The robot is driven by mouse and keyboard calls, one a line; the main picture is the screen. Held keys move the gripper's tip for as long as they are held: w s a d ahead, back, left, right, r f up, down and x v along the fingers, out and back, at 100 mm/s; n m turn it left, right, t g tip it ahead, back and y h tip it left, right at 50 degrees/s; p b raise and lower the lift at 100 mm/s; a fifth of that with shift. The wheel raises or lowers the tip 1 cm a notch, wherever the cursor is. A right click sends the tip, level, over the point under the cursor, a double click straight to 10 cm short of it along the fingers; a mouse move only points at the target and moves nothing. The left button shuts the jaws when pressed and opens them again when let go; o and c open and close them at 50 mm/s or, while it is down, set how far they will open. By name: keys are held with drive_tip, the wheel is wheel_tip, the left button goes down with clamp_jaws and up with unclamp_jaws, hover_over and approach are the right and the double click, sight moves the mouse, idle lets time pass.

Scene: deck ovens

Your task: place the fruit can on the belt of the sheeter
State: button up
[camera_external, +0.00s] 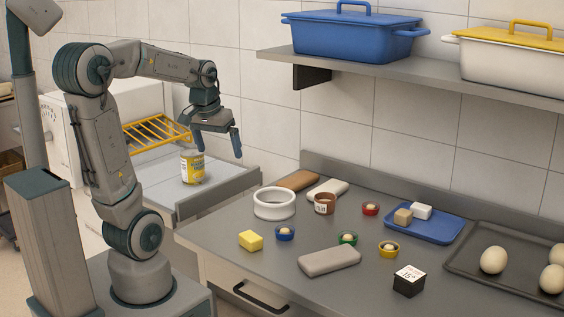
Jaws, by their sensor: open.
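My gripper (216,148) is above the belt, to the upper right of the can in the picture. The can stands apart from the fingers.
A yellow rack (157,131) is behind the belt. The steel counter (225,235) at right holds a white ring dish (275,203), a grey block (330,261), small bowls and a blue tray (447,229). A shelf (400,70) with lidded pans hangs above.

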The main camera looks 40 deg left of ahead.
drive_tip(key=s+d+f+m, duration=0.2)
drive_tip(key=s+d+f, duration=0.2)
drive_tip(key=s, duration=0.5)
drive_tip(key=shift+d+f, duration=0.15)
drive_tip(key=shift+d, duration=0.2)
